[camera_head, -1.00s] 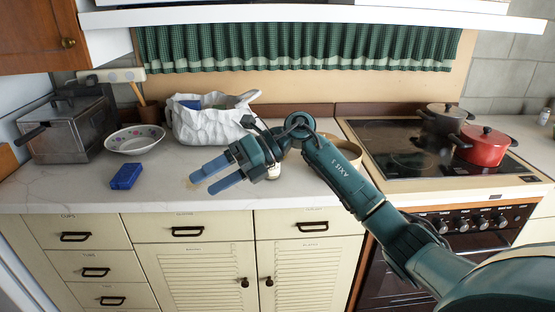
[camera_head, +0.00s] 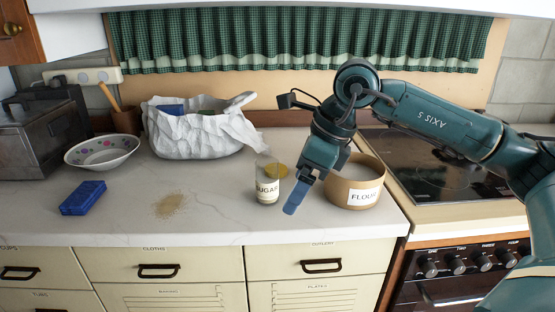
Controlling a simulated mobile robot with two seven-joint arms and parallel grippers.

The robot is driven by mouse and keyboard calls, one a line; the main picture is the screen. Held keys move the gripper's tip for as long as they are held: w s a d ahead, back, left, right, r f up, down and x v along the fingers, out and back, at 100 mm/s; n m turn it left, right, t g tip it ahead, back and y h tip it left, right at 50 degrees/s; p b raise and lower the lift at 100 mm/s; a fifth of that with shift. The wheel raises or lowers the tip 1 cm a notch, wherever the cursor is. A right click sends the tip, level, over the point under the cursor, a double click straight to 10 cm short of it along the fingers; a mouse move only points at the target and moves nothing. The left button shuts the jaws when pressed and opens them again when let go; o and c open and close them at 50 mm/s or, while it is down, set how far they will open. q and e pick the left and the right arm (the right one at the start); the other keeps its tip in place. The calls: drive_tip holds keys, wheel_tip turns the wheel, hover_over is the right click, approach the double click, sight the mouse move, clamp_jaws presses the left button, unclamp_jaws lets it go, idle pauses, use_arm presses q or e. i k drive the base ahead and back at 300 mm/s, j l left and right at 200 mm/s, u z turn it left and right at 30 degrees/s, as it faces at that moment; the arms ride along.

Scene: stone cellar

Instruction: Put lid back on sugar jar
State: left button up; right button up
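The sugar jar (camera_head: 267,190) is a small clear jar with a "SUGAR" label, standing upright on the counter near the middle. A round yellowish disc (camera_head: 277,171), perhaps the lid, shows at the right of the jar's upper part; I cannot tell whether it lies behind the jar or touches it. My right gripper (camera_head: 295,197) points down just right of the jar, between it and the flour container, apart from the jar in the picture. Only one blue finger shows clearly, so its opening is hidden. My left gripper is out of view.
An open round flour container (camera_head: 349,194) stands close right of my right gripper, beside the stove (camera_head: 430,205). A crumpled white bag (camera_head: 195,138), a patterned bowl (camera_head: 102,151), a blue block (camera_head: 83,197) and a tan spill (camera_head: 170,206) are left. The front counter is mostly clear.

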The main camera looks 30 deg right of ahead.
sight(266, 168)
drive_tip(key=i+l, duration=0.7)
drive_tip(key=i, duration=0.05)
